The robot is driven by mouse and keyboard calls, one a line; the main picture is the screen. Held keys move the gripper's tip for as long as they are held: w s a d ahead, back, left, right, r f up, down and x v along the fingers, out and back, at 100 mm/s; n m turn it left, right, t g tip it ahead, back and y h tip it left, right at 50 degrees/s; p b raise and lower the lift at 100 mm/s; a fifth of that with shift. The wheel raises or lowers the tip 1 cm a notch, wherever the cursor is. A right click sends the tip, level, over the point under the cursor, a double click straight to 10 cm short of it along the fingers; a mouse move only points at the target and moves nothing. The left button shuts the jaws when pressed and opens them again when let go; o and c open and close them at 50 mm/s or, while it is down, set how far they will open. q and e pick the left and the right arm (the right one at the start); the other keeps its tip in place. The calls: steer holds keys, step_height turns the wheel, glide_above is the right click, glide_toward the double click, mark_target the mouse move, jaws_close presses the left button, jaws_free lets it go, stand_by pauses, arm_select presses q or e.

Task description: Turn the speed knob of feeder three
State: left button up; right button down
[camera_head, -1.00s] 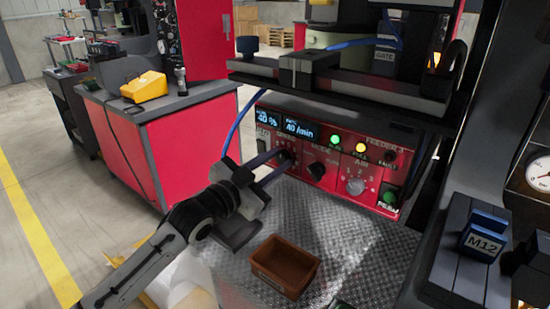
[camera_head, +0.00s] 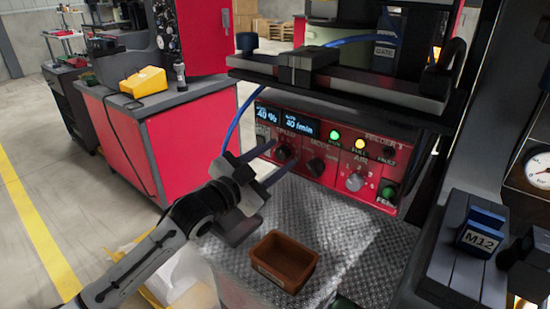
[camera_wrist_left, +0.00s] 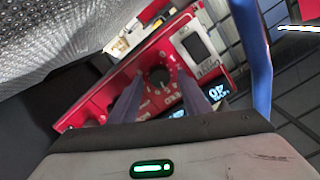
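The red control panel of feeder three (camera_head: 330,178) faces me under the feeder. Its speed knob (camera_head: 285,153) is black and round, at the panel's left under the blue display (camera_head: 287,122), which reads 40 % and 40 /min. My left gripper (camera_head: 277,159) is open, its two fingers apart and pointing at the speed knob. In the left wrist view the knob (camera_wrist_left: 159,76) shows between the two fingers (camera_wrist_left: 158,92), with clear space on both sides. I cannot tell how far the fingertips are from the panel face. My right gripper is in neither view.
Right of the speed knob are a black mode knob (camera_head: 316,167), a grey air knob (camera_head: 355,182) and a green feed button (camera_head: 389,193). A brown bin (camera_head: 284,263) stands on the metal plate below. A blue hose (camera_head: 237,118) hangs at the panel's left.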

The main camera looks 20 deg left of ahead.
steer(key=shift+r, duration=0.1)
arm_select(q)
steer(key=v, duration=1)
steer(key=shift+s+b, duration=0.2)
steer(key=shift+b, duration=0.1)
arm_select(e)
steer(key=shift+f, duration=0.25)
